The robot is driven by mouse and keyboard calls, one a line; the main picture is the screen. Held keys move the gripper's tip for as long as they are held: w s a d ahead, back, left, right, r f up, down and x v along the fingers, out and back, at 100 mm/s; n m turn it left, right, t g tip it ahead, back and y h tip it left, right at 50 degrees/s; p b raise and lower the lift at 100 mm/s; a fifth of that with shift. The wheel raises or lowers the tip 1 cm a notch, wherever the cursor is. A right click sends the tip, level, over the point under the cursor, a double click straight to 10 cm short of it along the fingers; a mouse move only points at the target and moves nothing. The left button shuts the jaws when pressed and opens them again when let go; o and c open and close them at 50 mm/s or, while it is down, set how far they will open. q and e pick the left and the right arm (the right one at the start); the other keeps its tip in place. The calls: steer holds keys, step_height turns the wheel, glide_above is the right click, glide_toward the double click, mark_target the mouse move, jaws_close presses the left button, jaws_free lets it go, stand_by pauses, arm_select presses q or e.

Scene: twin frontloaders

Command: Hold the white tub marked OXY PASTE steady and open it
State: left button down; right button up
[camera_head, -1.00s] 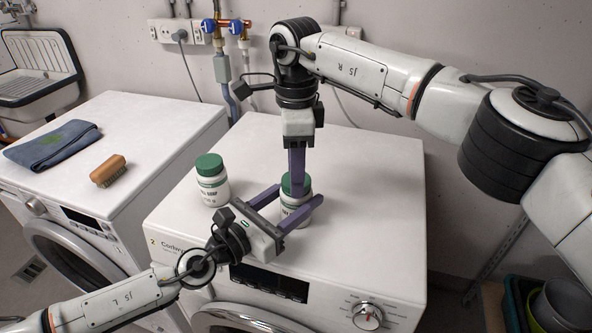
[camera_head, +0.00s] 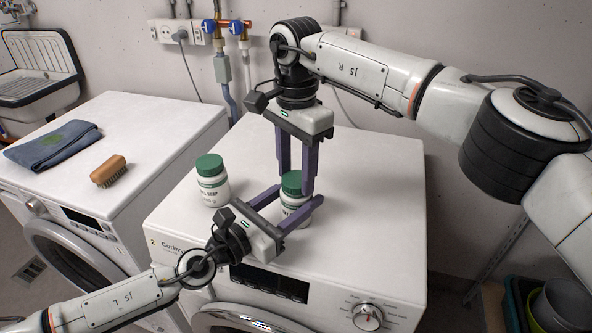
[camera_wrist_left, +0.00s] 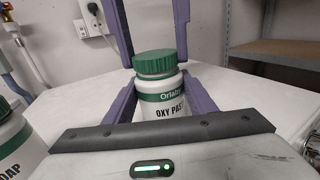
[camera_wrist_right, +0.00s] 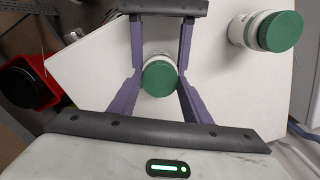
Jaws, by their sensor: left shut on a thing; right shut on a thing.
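The white OXY PASTE tub (camera_wrist_left: 163,105) stands upright on the right-hand washer, its green lid (camera_head: 292,183) on. My left gripper (camera_head: 298,199) is shut around the tub's body from the front left; its fingers also show in the left wrist view on both sides of the tub. My right gripper (camera_head: 296,180) comes down from above with its fingers on either side of the lid. In the right wrist view the lid (camera_wrist_right: 160,78) sits between its two fingertips. Part of the tub is hidden behind the fingers.
A second white tub with a green lid (camera_head: 211,181) stands to the left on the same washer (camera_head: 370,200). A folded blue cloth (camera_head: 52,146) and a wooden brush (camera_head: 108,171) lie on the left-hand washer. The washer top is clear at the right.

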mark_target(296, 179)
steer(key=shift+r, duration=0.25)
steer(key=shift+r, duration=0.85)
steer(key=shift+r, duration=2.05)
arm_select(q)
steer(key=c, duration=0.7)
jaws_free()
steer(key=shift+s, duration=0.1)
